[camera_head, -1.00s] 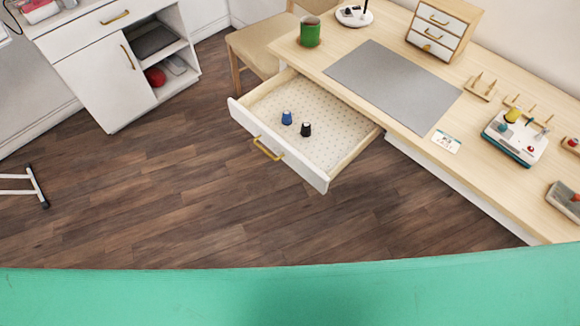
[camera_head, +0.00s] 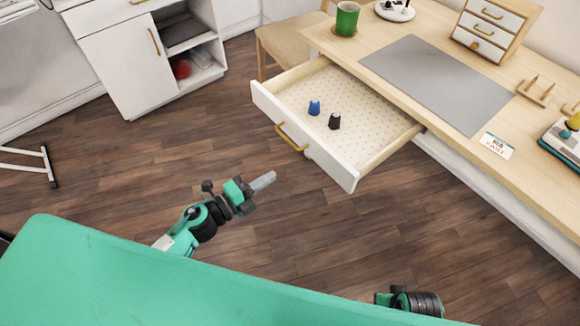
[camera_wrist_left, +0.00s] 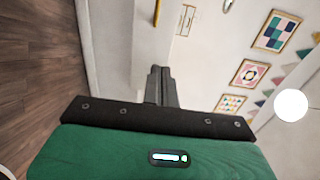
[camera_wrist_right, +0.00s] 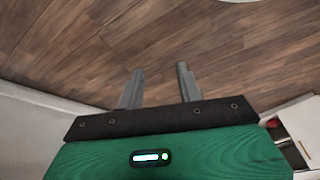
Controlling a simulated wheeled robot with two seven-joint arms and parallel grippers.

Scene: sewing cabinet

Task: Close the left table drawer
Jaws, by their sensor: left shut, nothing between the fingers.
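The left table drawer (camera_head: 326,163) is pulled out from the wooden table, with a white front and a brass handle (camera_head: 291,137). A blue spool (camera_head: 314,108) and a black spool (camera_head: 334,121) stand inside on its dotted lining. My left gripper (camera_head: 265,181) is shut and empty, in the air in front of and below the drawer front, apart from it. Its closed fingers also show in the left wrist view (camera_wrist_left: 161,86). My right gripper is open and empty in the right wrist view (camera_wrist_right: 157,85), above floor; only part of its arm shows at the head view's bottom edge.
The table (camera_head: 470,150) carries a grey mat (camera_head: 436,82), a green mug (camera_head: 347,18) and a small drawer box (camera_head: 497,28). A chair (camera_head: 288,45) stands beside the drawer. A white cabinet (camera_head: 115,60) is at the upper left. The wooden floor before the drawer is clear.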

